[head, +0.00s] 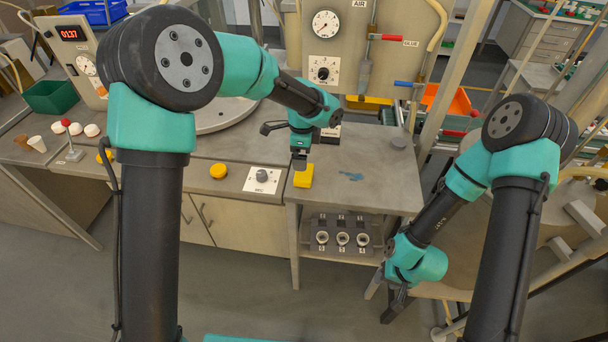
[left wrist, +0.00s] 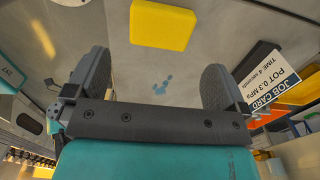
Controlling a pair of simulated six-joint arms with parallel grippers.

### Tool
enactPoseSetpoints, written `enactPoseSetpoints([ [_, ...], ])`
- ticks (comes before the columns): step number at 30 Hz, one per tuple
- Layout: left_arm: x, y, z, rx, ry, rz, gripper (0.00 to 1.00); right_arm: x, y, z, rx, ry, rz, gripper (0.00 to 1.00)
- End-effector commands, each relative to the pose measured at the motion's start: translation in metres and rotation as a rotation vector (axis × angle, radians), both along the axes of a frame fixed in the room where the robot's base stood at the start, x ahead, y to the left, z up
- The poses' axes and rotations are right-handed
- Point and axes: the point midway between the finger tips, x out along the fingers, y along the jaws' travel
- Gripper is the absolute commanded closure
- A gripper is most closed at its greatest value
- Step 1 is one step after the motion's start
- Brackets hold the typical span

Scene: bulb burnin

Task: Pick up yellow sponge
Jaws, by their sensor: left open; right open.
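The yellow sponge (head: 303,176) lies on the grey worktop near its front left edge. It also shows whole in the left wrist view (left wrist: 162,25), beyond my open fingertips and between their lines. My left gripper (head: 299,163) is just above the sponge in the head view, partly hidden by its own wrist. In the left wrist view the left gripper (left wrist: 157,62) has its fingers wide apart with nothing between them. My right gripper (head: 396,306) hangs low at the right, in front of the bench, open and away from the sponge.
A blue stain (head: 351,176) marks the worktop right of the sponge. A job card (left wrist: 270,75) stands close by. A dial plate (head: 262,180) and a round yellow button (head: 218,171) lie to the left. A socket rack (head: 342,238) sits below. The worktop's right side is mostly clear.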

Motion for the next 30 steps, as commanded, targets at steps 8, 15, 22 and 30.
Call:
enactPoseSetpoints([
  [8,0.0,0.0,-0.037,0.001,0.002,-0.001,0.0,0.0,0.0,0.0,0.0,0.0,0.0,0.57],
  [15,0.0,0.0,-0.039,0.0,0.0,0.0,0.0,0.0,0.0,0.0,0.0,0.0,0.0,0.57],
  [22,0.0,-0.001,-0.045,0.0,0.001,0.0,0.0,0.0,0.0,0.0,0.0,0.0,0.0,0.57],
  [30,0.002,-0.004,-0.08,0.001,0.003,-0.001,0.0,0.0,0.0,0.0,0.0,0.0,0.0,0.57],
])
